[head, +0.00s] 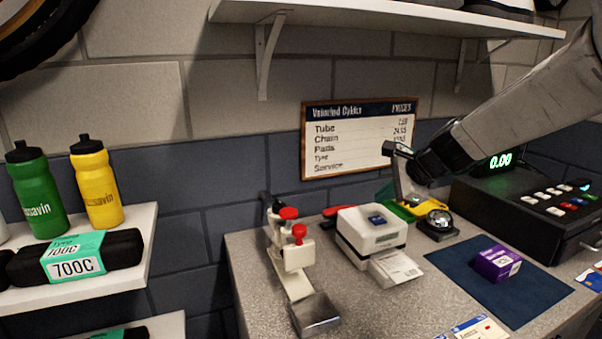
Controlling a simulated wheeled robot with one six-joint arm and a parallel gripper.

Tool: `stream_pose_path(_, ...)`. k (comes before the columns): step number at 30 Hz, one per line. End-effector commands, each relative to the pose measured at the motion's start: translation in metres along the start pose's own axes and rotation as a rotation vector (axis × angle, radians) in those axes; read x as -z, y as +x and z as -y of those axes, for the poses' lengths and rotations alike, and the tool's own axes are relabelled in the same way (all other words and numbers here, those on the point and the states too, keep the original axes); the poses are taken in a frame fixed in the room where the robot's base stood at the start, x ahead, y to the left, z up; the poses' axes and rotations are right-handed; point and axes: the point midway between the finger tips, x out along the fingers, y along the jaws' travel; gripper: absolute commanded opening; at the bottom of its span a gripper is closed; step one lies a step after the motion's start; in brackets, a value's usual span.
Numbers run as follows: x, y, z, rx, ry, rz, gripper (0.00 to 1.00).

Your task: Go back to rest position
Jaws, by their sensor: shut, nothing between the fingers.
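My gripper (398,170) is at the end of my grey arm, which reaches in from the upper right. It hangs over the back of the counter, above a yellow and green item and just left of the cash register. The gripper is small in the view and its fingers point down; they are shut with nothing between them. I cannot tell how far its fingertips are from the item below.
A shelf (390,17) overhangs; bottles stand left.

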Motion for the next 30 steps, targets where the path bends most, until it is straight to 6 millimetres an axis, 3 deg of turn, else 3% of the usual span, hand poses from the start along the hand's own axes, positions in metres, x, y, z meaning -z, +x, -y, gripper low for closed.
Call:
stream_pose_path(5, -0.013, -0.027, -0.079, -0.224, -0.448, 0.047, 0.00)
stream_pose_path(11, -0.021, -0.087, -0.169, -0.460, -0.940, 0.110, 0.00)
stream_pose_path(15, -0.015, -0.135, -0.230, -0.624, -1.243, 0.137, 0.00)
stream_pose_path(18, -0.008, -0.164, -0.264, -0.717, -1.399, 0.132, 0.00)
stream_pose_path(23, -0.002, -0.191, -0.290, -0.767, -1.510, 0.076, 0.00)
stream_pose_path(30, -0.008, -0.200, -0.292, -0.722, -1.546, 0.031, 0.00)
